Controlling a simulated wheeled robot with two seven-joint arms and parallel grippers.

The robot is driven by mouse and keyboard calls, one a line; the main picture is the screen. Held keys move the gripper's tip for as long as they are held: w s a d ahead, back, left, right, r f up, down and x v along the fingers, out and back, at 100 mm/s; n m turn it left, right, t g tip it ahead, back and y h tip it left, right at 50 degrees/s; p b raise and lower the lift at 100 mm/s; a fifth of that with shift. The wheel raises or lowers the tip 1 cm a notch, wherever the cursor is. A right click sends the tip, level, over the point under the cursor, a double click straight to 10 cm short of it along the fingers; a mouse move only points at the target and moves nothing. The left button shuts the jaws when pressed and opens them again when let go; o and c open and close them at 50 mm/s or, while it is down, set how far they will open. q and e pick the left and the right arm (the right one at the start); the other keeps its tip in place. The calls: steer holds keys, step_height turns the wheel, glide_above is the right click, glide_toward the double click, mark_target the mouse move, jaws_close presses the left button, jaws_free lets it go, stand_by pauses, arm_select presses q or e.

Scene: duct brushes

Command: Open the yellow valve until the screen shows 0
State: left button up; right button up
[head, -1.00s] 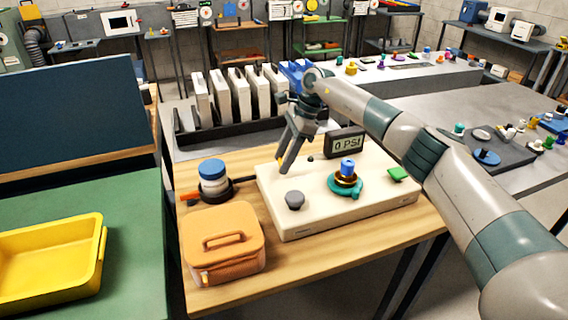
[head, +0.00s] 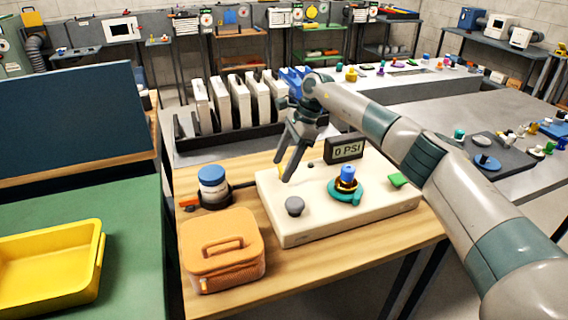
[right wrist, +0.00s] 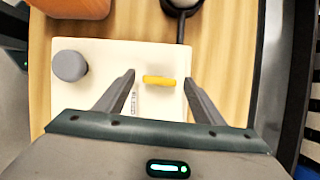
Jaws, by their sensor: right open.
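The yellow valve handle (right wrist: 159,81) lies on the cream panel (right wrist: 100,60), between my right gripper's fingertips in the right wrist view. In the head view the gripper hides most or all of the valve. My right gripper (head: 282,170) is open, its fingers pointing down over the panel's left back part. Gaps show on both sides of the handle in the wrist view. The screen (head: 345,150) at the panel's back reads 0 PSI. My left gripper is not in view.
The panel also carries a grey knob (head: 295,206), a teal ring with a blue-topped fitting (head: 347,184) and a green piece (head: 399,180). An orange case (head: 222,262) and a blue-lidded jar (head: 212,185) stand left of it. A yellow tray (head: 50,262) lies farther left.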

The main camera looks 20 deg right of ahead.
steer(key=shift+r, duration=0.15)
steer(key=shift+d+r, duration=0.1)
steer(key=shift+r, duration=0.1)
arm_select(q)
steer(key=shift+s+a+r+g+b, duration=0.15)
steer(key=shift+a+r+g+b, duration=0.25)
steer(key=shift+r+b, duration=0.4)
arm_select(e)
steer(key=v, duration=1.6)
steer(key=shift+d+r, duration=0.2)
steer(key=shift+r, duration=0.1)
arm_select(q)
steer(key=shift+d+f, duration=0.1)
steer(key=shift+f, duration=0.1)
